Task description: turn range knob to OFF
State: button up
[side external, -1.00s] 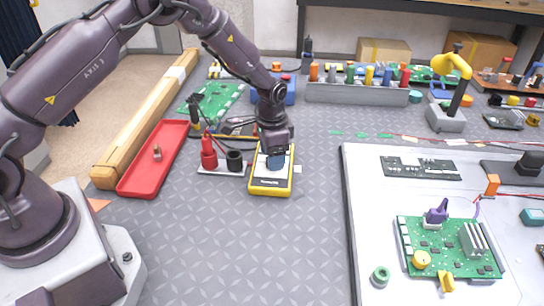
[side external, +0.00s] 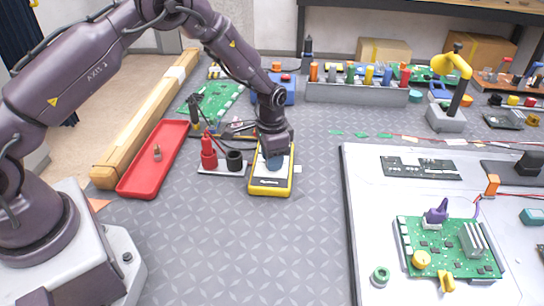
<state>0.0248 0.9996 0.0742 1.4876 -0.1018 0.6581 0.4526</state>
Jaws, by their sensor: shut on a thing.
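A yellow-edged multimeter (side external: 269,184) with a pale face lies on the grey patterned mat near the middle of the side view. Its range knob (side external: 274,162) shows only as a dark blue-grey shape under my gripper; its pointer and the markings are too small to read. My gripper (side external: 274,152) is over the upper half of the meter, pointing down, and is shut on the range knob. The fingertips are mostly hidden by the gripper body.
Just left of the meter, a holder carries a red probe (side external: 208,152) and a black cup (side external: 234,160). A red tray (side external: 154,170) lies farther left. A white work board (side external: 370,210) with a green circuit board (side external: 450,247) is at right. The mat in front is clear.

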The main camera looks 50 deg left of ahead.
jog(key=n, duration=1.2)
jog(key=shift+n, duration=0.3)
jog(key=n, duration=0.4)
dwell(1.1)
jog(key=o, duration=0.9)
jog(key=shift+o, duration=0.2)
notch_tip(320, 180, up, 13)
